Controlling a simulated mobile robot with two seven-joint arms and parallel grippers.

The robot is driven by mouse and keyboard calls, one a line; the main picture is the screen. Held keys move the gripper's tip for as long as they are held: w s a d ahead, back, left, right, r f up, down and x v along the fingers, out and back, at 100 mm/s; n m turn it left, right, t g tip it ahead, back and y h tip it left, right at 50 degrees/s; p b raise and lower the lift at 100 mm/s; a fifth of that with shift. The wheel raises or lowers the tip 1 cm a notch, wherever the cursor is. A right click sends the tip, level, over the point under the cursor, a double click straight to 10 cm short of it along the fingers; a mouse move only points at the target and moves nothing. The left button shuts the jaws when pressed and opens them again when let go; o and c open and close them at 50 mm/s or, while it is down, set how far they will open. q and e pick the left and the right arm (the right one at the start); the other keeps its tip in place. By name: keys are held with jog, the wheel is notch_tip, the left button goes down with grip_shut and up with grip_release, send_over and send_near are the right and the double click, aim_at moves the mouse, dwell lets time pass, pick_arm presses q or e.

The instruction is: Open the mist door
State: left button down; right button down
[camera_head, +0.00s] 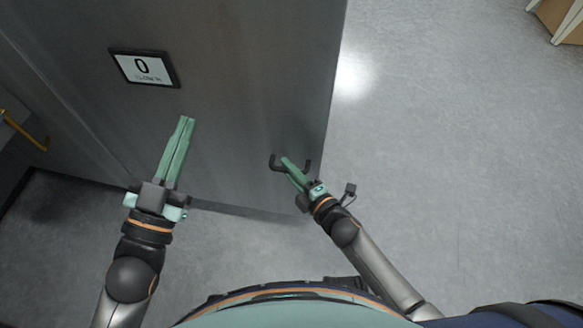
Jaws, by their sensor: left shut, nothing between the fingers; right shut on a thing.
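A large dark grey metal door panel (235,90) fills the upper left and middle of the head view.
A black-framed display (144,68) showing 0 is on the panel's upper left. A yellow bar (22,131) is at the far left. A brown box-like object (562,20) stands at the top right. Grey floor (450,150) to the right is clear.

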jog(key=shift+s, duration=0.1)
dwell(0.3)
jog(key=c, duration=1.1)
grip_release()
jog(key=shift+c, duration=0.2)
pick_arm(q)
jog(key=shift+s, duration=0.1)
